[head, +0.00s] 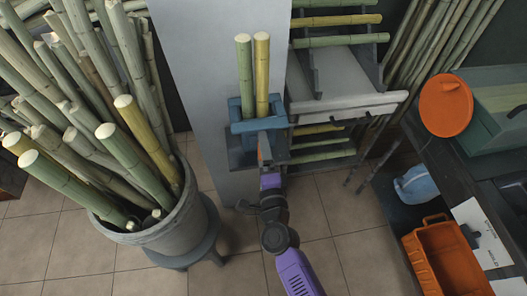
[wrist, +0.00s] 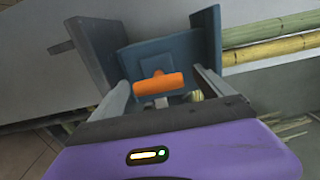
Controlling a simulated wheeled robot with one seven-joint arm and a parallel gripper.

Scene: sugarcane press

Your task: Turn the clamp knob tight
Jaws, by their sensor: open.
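The clamp knob is an orange T-bar handle (wrist: 160,84) in front of a blue clamp block, seen in the wrist view. My gripper (wrist: 163,82) is open, with one finger on each side of the orange handle. The fingers appear apart from it. In the head view my gripper (head: 267,158) is just below the blue clamp (head: 234,128), and the knob is mostly hidden by my arm. A green cane (head: 245,75) and a yellow cane (head: 262,75) stand upright in the clamp.
A large grey pot (head: 160,230) full of canes stands at left. A rack with lying canes (head: 335,20) is right of the clamp. An orange crate (head: 435,250) and a dark bench (head: 450,170) are at right. The tiled floor between is clear.

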